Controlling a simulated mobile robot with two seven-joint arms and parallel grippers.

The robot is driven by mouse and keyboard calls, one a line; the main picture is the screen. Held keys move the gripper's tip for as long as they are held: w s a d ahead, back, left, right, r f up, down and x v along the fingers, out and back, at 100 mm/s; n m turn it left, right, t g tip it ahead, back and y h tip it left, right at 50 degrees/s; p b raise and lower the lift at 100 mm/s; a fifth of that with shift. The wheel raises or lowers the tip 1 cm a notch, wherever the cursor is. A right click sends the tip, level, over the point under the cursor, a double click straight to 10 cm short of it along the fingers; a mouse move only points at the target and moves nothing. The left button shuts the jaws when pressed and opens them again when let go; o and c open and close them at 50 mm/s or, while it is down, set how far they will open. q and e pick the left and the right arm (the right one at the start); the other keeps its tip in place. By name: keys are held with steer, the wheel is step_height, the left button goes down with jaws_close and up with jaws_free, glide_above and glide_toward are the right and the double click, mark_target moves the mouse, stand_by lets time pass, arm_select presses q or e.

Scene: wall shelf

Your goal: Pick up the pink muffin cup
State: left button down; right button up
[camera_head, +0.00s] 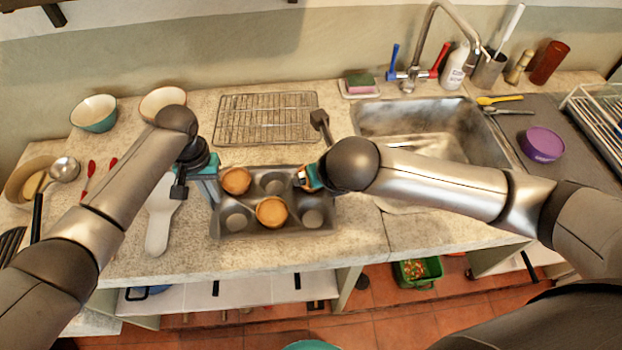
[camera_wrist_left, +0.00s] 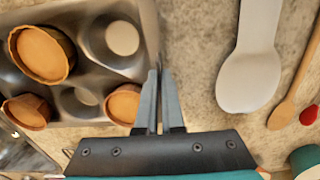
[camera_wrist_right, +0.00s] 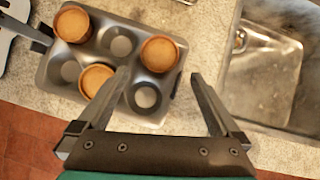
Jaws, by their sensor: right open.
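A grey muffin tin (camera_head: 222,230) on the counter holds three brown-orange filled cups. One cup (camera_head: 236,180) is at the far left and one (camera_head: 271,211) at the near middle. The third cup (camera_wrist_right: 161,54), at the far right, is mostly hidden by my right gripper in the head view. Which cup is pink I cannot tell. My right gripper (camera_wrist_right: 160,73) is open and empty, above the tin's right end near the third cup.
A wire rack (camera_head: 265,118) lies behind the tin. The sink (camera_head: 420,130) is to the right, with a purple bowl (camera_head: 542,144) beyond. Two bowls (camera_head: 93,113) (camera_head: 160,102) stand at the back left.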

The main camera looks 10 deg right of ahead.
steer(key=shift+x, duration=4.4)
steer(key=shift+w+r, duration=0.1)
steer(key=shift+w, duration=0.05)
steer(key=c, duration=1.1)
